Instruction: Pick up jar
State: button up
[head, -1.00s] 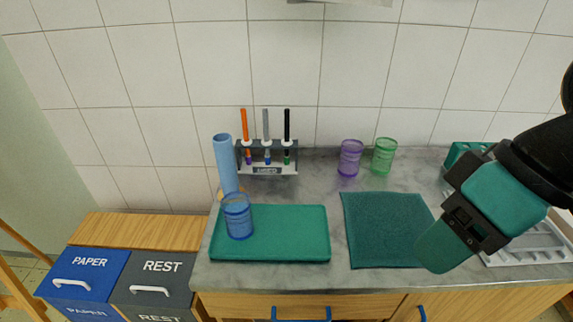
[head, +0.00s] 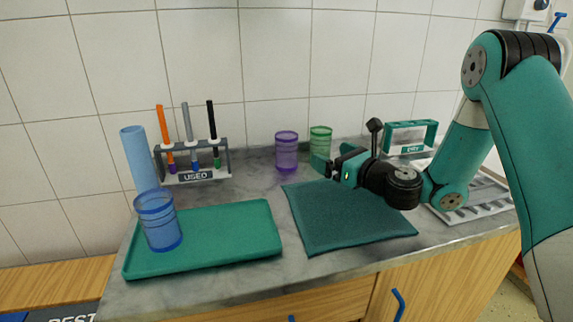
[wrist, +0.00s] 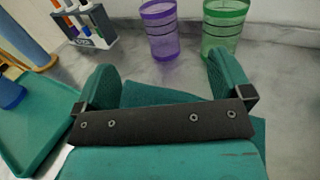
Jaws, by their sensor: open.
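Three translucent jars stand on the grey counter. The blue jar (head: 158,222) is upright on the left part of the green tray (head: 215,240). The purple jar (head: 286,152) and the green jar (head: 320,143) stand side by side near the wall. My gripper (head: 325,163) is open and empty above the dark green cloth, close to the green and purple jars. In the wrist view its fingers (wrist: 163,80) are spread apart, with the purple jar (wrist: 160,28) and green jar (wrist: 221,25) beyond them. The blue jar (wrist: 10,92) is partly cut off at the left edge.
A rack labelled USED (head: 195,177) holds several markers at the back left, with a blue cylinder (head: 138,157) beside it. The dark green cloth (head: 340,220) lies mid-counter. A DRY rack (head: 411,138) and a grey slotted tray (head: 470,203) are at the right.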

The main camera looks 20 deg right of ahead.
jog(key=w+a+r+p, duration=0.1)
jog(key=w+p, duration=0.2)
jog(key=p, duration=0.9)
send_near(280, 133)
jog(key=shift+w+a+r, duration=0.1)
jog(key=shift+w+a, duration=0.05)
jog(key=shift+w, duration=0.3)
jog(key=shift+w+a+r, duration=0.1)
jog(key=shift+w, duration=0.4)
jog(key=p+x, duration=0.1)
jog(key=x, duration=0.3)
jog(key=shift+a+f, duration=0.1)
jog(key=shift+a, duration=0.15)
jog(key=shift+w+a, duration=0.15)
jog(key=shift+w, duration=0.3)
jog(key=c, duration=1.2)
jog(key=shift+c, duration=0.2)
notch_tip(280, 133, up, 20)
